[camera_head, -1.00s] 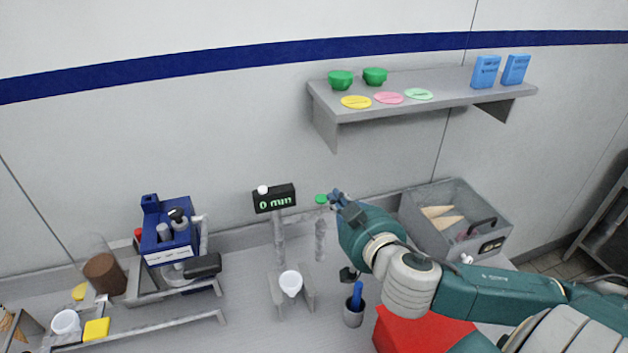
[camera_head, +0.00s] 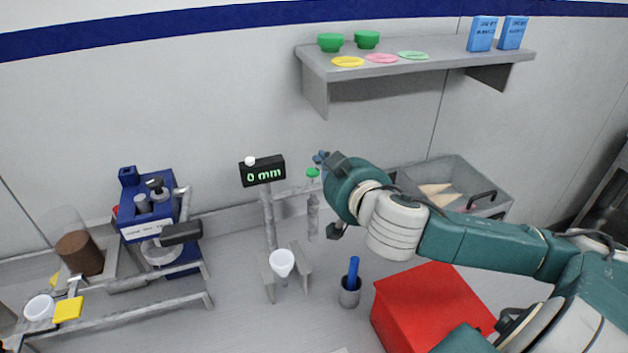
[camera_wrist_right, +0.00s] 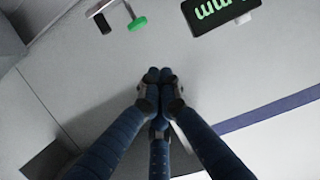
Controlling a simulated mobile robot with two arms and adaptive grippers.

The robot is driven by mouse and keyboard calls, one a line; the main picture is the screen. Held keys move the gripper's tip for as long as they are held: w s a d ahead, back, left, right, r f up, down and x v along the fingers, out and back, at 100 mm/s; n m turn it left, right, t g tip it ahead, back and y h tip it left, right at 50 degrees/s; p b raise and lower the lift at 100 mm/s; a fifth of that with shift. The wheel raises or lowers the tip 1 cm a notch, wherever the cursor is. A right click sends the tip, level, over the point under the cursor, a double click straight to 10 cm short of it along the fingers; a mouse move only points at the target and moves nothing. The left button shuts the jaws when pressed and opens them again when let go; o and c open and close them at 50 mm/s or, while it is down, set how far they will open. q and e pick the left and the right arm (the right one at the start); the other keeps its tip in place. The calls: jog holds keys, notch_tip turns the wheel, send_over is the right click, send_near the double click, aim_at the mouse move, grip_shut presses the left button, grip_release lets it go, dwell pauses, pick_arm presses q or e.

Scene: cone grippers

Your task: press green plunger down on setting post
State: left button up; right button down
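The green plunger (camera_head: 312,172) tops a thin grey rod beside the setting post (camera_head: 268,220), whose black display (camera_head: 262,171) reads "0 mm". The plunger also shows in the right wrist view (camera_wrist_right: 138,23), near the top edge, with the display (camera_wrist_right: 222,14) to its right. My right gripper (camera_head: 321,158) is just above and slightly right of the plunger in the head view, apart from it in the wrist view. Its blue fingers (camera_wrist_right: 158,77) meet at the tips with nothing visible between them. My left gripper is not in view.
A white cone cup (camera_head: 282,262) sits in a grey stand below the display. A grey cup with a blue tool (camera_head: 352,275), a red box (camera_head: 425,305) and a grey bin (camera_head: 455,165) stand to the right. A blue machine (camera_head: 150,210) stands left. A shelf (camera_head: 410,68) is above.

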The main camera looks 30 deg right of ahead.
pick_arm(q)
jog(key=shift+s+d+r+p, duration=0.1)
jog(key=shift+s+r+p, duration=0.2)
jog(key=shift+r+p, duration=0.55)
pick_arm(e)
jog(key=w+d+f, duration=0.1)
jog(key=w+f, duration=0.4)
jog(key=shift+w+d+f, duration=0.2)
jog(key=shift+w+f, duration=0.05)
jog(key=shift+w, duration=0.1)
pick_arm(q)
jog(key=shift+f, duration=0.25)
